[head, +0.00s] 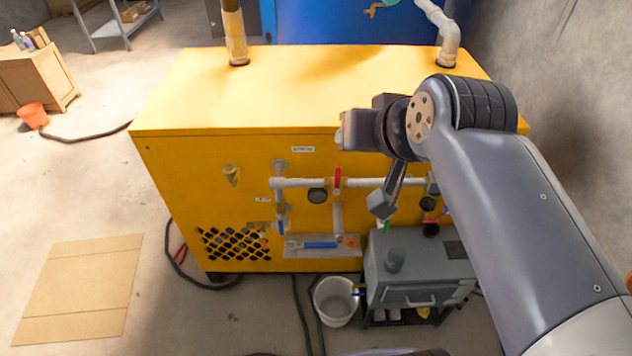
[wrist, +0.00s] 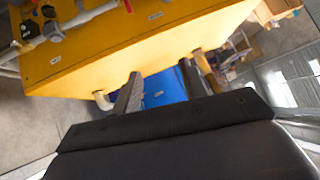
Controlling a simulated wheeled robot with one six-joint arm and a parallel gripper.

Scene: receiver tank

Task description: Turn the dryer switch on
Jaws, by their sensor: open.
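The dryer appears to be the large yellow cabinet (head: 230,150), with pipes, valves and a vent grille on its front. A small tan fitting (head: 231,174) sits on the upper left of that front; I cannot tell whether it is the switch. No switch shows clearly. My gripper (head: 382,203) hangs in front of the right half of the cabinet and hides part of the pipework. In the wrist view my gripper (wrist: 160,72) has its two fingers apart with nothing between them. The yellow cabinet (wrist: 130,55) lies beyond them, seen at a steep tilt.
A grey box unit (head: 420,265) and a white bucket (head: 335,300) stand before the cabinet at lower right. A red-handled valve (head: 337,178) sticks out of the front pipes. Flat cardboard (head: 80,290) lies on the left floor. Hoses cross the floor. A blue tank (head: 340,22) stands behind.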

